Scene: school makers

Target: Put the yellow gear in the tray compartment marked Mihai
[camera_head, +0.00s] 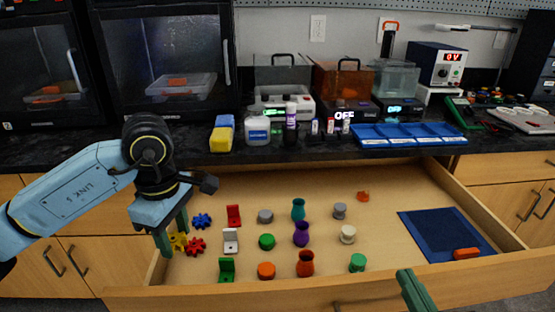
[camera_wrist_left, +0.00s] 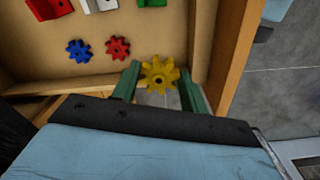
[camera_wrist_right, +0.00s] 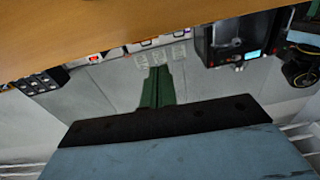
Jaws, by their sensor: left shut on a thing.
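The yellow gear (camera_wrist_left: 159,75) is between the two green fingers of my left gripper (camera_wrist_left: 158,88) in the left wrist view. In the head view the yellow gear (camera_head: 178,241) shows at the fingertips of my left gripper (camera_head: 172,240), at the left end of the open drawer. My left gripper is shut on the gear. The blue tray (camera_head: 408,143) with several compartments stands on the counter at the back right; its markings are too small to read. My right gripper (camera_head: 414,290) is at the drawer's front right; its fingers (camera_wrist_right: 157,88) are together and hold nothing visible.
The open drawer (camera_head: 390,185) holds a blue gear (camera_head: 201,220), a red gear (camera_head: 195,246), brackets, knobs, small vases and a dark blue mat (camera_head: 435,233). Bottles, such as a purple one (camera_head: 291,125), and machines stand on the counter left of and behind the tray.

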